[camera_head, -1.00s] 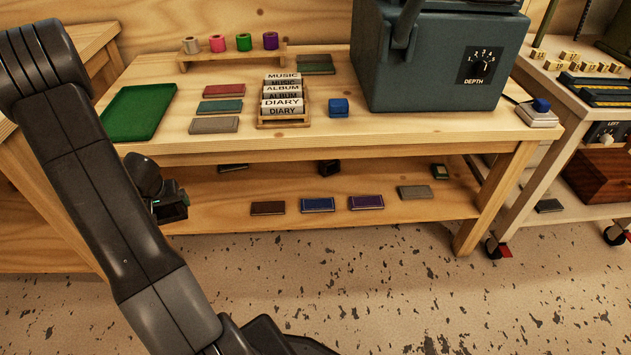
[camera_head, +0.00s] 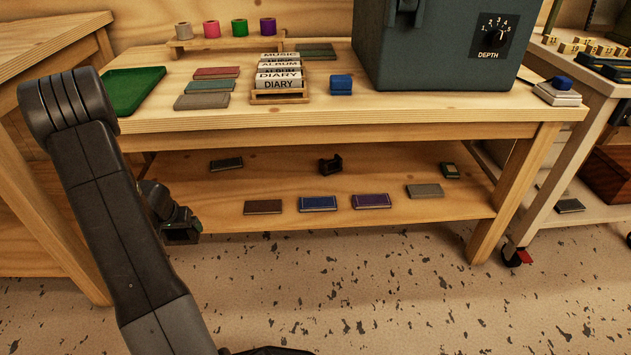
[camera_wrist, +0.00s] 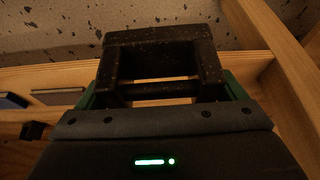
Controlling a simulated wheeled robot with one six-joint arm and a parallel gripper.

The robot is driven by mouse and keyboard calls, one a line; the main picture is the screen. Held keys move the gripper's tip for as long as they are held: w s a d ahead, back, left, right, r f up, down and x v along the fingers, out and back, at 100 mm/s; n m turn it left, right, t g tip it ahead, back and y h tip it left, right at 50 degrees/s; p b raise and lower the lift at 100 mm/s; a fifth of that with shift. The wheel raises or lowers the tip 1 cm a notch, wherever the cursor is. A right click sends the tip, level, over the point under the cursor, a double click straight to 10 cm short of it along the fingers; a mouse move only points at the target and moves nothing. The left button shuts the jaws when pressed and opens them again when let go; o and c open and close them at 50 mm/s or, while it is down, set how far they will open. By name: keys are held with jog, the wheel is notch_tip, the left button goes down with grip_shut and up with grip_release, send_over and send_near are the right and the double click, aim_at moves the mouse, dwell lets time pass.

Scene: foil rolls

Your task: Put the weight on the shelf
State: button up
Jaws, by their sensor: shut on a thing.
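My gripper (camera_head: 182,231) is in front of the left part of the lower shelf (camera_head: 280,222), near its front edge. In the wrist view my gripper (camera_wrist: 160,88) has green fingers on both sides of a dark, speckled, frame-like thing, which I take to be the weight (camera_wrist: 155,48). The gripper is shut on it. The weight has an open gap through its middle. In the head view it is hard to tell apart from the dark gripper. The lower shelf's wood also shows behind it in the wrist view.
On the lower shelf lie brown (camera_head: 263,207), blue (camera_head: 318,203), purple (camera_head: 371,201) and grey (camera_head: 424,191) flat blocks. A dark U-shaped holder (camera_head: 330,165) stands behind them. The bench top (camera_head: 400,108) overhangs the shelf. Bare shelf shows between front and back items.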

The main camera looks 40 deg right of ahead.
jog(key=shift+b+x, duration=0.7)
jog(key=shift+x, duration=0.6)
jog(key=shift+s+d, duration=0.1)
jog(key=shift+s, duration=0.05)
jog(key=shift+d+r+p, duration=0.1)
jog(key=shift+d+p, duration=0.05)
jog(key=shift+p, duration=0.15)
jog(key=w+d, duration=0.2)
jog(key=w, duration=0.1)
jog(key=w+d+p, duration=0.1)
jog(key=w+d, duration=0.1)
jog(key=w, duration=0.2)
jog(key=w+d+p, duration=0.1)
jog(key=w+d, duration=0.2)
jog(key=w, duration=0.1)
jog(key=shift+w+d, duration=0.65)
jog(key=shift+w, duration=0.3)
jog(key=shift+w+d, duration=0.65)
jog(key=shift+w, duration=0.3)
jog(key=shift+w+f+b, duration=0.1)
jog(key=shift+f+b, duration=0.6)
jog(key=shift+f, duration=0.2)
